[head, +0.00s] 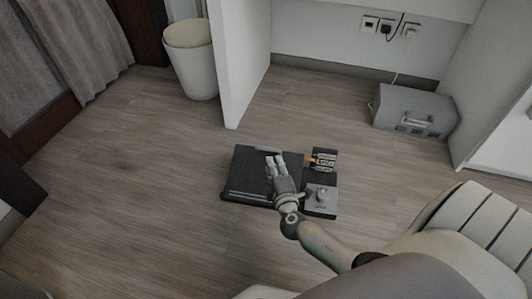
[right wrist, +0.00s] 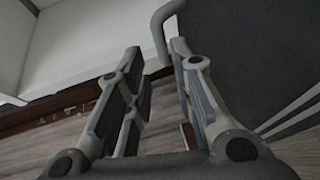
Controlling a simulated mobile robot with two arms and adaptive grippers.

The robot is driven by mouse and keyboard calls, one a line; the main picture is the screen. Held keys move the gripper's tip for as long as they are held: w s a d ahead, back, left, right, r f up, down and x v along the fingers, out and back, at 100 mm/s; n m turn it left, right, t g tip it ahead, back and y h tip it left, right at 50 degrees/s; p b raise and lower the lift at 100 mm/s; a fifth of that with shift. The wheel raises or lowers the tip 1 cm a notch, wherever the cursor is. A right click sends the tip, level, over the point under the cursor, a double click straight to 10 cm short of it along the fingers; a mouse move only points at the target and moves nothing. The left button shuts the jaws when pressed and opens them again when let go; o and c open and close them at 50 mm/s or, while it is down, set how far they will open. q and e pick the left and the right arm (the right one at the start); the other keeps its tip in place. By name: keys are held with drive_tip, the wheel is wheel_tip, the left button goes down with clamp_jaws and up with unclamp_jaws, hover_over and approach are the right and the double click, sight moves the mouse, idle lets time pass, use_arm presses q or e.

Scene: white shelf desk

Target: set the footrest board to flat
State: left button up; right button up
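The footrest board (head: 244,170) is a dark panel on the floor in the middle of the head view, with pale strips along its near edge. Its tilt is hard to tell. A grey bar handle (right wrist: 160,32) stands out from the edge of the board (right wrist: 255,55) in the right wrist view. My right gripper (head: 273,158) is over the board. In the right wrist view its fingers (right wrist: 156,56) are apart, with the handle just beyond the tips and nothing visibly gripped. My left gripper is not in view.
Right of the board are a small labelled unit (head: 324,159) and a grey plate with a knob (head: 321,197). A grey box (head: 414,112) stands under the desk. A white desk panel (head: 238,65) and a bin (head: 190,60) stand behind. Floor to the left is clear.

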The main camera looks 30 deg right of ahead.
sight(269, 148)
drive_tip(key=b+x, duration=0.3)
drive_tip(key=x, duration=0.6)
drive_tip(key=shift+w+d+f, duration=0.1)
drive_tip(key=shift+c, duration=0.4)
clamp_jaws()
